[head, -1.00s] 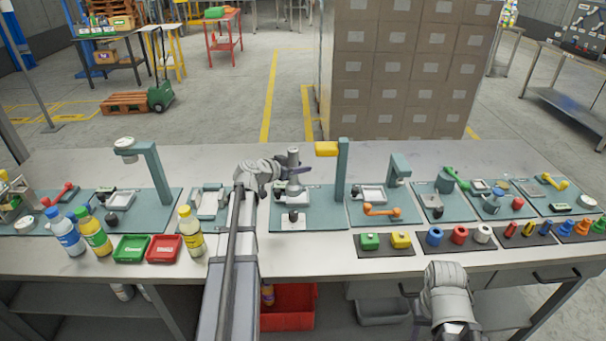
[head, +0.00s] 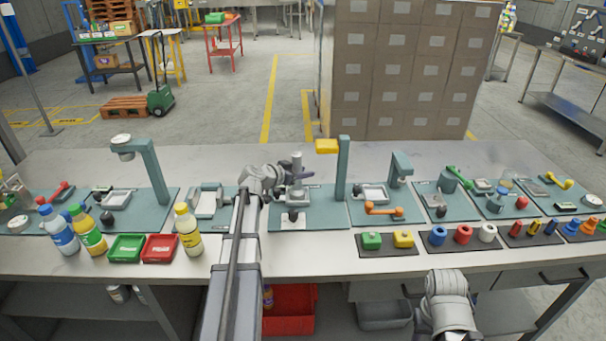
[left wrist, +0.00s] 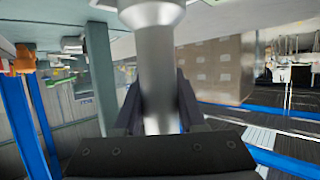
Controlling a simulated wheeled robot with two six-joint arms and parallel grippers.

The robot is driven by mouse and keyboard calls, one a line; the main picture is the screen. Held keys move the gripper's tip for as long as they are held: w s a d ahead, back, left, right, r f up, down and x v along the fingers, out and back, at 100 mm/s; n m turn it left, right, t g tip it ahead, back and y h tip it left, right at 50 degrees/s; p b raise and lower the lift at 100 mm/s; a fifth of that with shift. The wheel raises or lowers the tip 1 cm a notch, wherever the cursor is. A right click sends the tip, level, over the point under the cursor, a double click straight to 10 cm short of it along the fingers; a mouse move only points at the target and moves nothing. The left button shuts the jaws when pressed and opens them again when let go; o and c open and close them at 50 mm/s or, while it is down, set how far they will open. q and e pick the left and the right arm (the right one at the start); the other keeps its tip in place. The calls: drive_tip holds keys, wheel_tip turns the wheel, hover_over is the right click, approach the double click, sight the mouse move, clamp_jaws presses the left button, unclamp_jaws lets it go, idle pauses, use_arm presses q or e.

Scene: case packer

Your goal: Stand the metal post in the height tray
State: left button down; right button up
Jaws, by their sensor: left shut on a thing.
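The metal post (head: 296,163) is a grey cylinder standing roughly upright in my left gripper (head: 288,177), above the teal height station. In the left wrist view the post (left wrist: 156,75) runs between the two dark fingers (left wrist: 158,110), with a wider end at the top. The height tray (head: 304,194) is a pale tray on this station, directly below the gripper and partly hidden by it. I cannot tell whether the post touches the tray. My right arm is at the bottom right in front of the bench, with its gripper (head: 450,335) mostly cut off.
A tall teal column with a yellow head (head: 327,146) rises just right of the post. A black knob (head: 293,216) is in front of the tray. Neighbouring stations stand close on both sides. Bottles (head: 188,232) and small red and green trays are at front left.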

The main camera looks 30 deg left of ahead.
use_arm(q)
drive_tip(key=shift+f, duration=0.2)
drive_tip(key=shift+c, duration=2.4)
unclamp_jaws()
drive_tip(key=shift+r, duration=0.1)
drive_tip(key=shift+r, duration=0.2)
drive_tip(key=p+v, duration=0.4)
drive_tip(key=v, duration=0.8)
drive_tip(key=shift+p, duration=0.35)
drive_tip(key=shift+f, duration=0.1)
